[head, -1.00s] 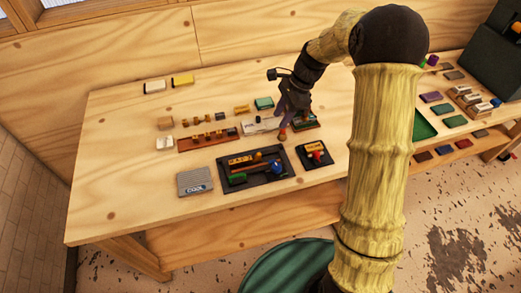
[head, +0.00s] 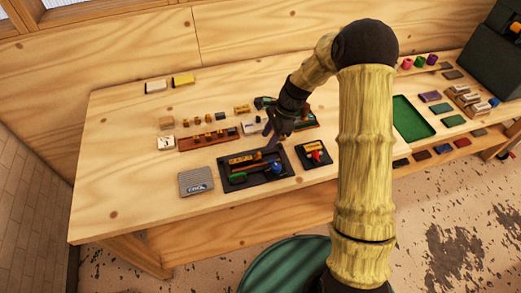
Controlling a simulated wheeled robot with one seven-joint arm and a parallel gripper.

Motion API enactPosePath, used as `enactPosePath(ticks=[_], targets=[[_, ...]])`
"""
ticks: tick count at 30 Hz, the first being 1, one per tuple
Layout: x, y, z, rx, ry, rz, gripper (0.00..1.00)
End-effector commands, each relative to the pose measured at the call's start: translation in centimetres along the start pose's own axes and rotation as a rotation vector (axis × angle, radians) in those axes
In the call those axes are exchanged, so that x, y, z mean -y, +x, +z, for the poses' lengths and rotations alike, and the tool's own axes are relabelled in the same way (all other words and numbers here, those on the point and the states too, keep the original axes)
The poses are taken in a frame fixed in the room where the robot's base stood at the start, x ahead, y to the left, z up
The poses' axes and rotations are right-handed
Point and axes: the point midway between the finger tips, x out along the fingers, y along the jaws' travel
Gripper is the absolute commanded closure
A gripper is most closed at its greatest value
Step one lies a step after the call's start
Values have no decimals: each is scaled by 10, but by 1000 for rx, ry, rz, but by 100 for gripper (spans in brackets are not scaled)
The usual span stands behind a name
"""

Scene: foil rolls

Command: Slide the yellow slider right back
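A black tray (head: 228,187) lies near the front of the table. A yellow piece (head: 239,160) sits at the left of its back track; it looks like the yellow slider, with dark marks too small to read. A green piece (head: 238,177) and a blue knob (head: 277,167) are on the track in front of it. My gripper (head: 270,147) points down at the tray's back edge, to the right of the yellow piece and apart from it. Its fingers are small and dark, so I cannot tell whether they are open or shut.
A smaller black tray (head: 324,161) with yellow and red parts stands close on the right. A grey ribbed box (head: 195,182) stands on the left. A brown rack (head: 190,144) of small blocks lies behind. The table front (head: 130,210) is clear.

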Motion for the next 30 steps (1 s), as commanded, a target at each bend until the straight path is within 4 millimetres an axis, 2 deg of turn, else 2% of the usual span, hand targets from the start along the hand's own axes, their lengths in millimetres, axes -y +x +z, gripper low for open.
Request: enactPosePath(ticks=[6, 12, 18, 25, 26, 30], targets=[[-1, 39, 1, 2, 0, 4, 63], [0, 69, 1, 1, -1, 3, 63], [0, 82, 0, 0, -1, 0, 63], [0, 83, 0, -1, -1, -1, 63], [0, 83, 0, -1, -1, -1, 65], [0, 82, 0, -1, -1, 0, 92]])
